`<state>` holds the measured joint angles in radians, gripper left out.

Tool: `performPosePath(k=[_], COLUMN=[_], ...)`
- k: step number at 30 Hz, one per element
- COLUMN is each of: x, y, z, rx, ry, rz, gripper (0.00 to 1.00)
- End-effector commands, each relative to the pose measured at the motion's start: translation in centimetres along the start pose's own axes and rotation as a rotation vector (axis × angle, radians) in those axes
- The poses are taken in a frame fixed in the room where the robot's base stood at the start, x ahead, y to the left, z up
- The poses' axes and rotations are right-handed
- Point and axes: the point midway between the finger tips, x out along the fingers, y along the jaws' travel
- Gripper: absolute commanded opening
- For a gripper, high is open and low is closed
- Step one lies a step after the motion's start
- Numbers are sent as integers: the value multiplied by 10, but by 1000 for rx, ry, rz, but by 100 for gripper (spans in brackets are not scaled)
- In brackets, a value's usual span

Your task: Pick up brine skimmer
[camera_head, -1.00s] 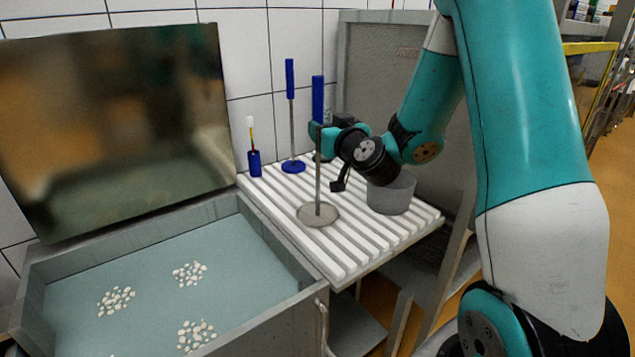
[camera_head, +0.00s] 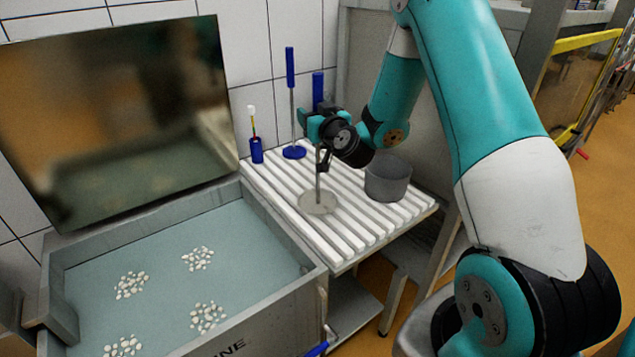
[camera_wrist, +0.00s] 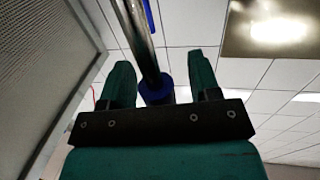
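The brine skimmer has a blue handle (camera_head: 317,88), a thin grey shaft and a flat round grey disc (camera_head: 318,202). It stands upright with the disc down on the white slatted rack. My gripper (camera_head: 312,130) is at the shaft just below the blue handle, reaching in from the right, and hides part of it. In the wrist view my gripper's two teal fingers (camera_wrist: 160,75) stand apart, with a dark shaft (camera_wrist: 137,40) and a blue collar (camera_wrist: 157,90) showing between them. A gap shows on the right finger's side.
A blue-handled tool with a round blue base (camera_head: 293,152) and a small brush in a blue holder (camera_head: 256,150) stand behind left. A grey pot (camera_head: 387,180) stands right on the slatted rack (camera_head: 275,190). A brine tank (camera_head: 250,212) with several white clusters lies front left.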

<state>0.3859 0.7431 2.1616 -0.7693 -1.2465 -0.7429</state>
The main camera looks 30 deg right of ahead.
Motion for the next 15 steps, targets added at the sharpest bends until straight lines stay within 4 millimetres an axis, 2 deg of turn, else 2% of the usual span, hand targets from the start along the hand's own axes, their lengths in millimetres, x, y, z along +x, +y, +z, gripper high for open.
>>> performPosePath(k=[1, 7, 15], x=[0, 0, 0], y=[0, 0, 0], z=[0, 0, -2], rx=[0, 0, 1], ry=[0, 0, 3], rz=[0, 0, 0], gripper=[46, 0, 0])
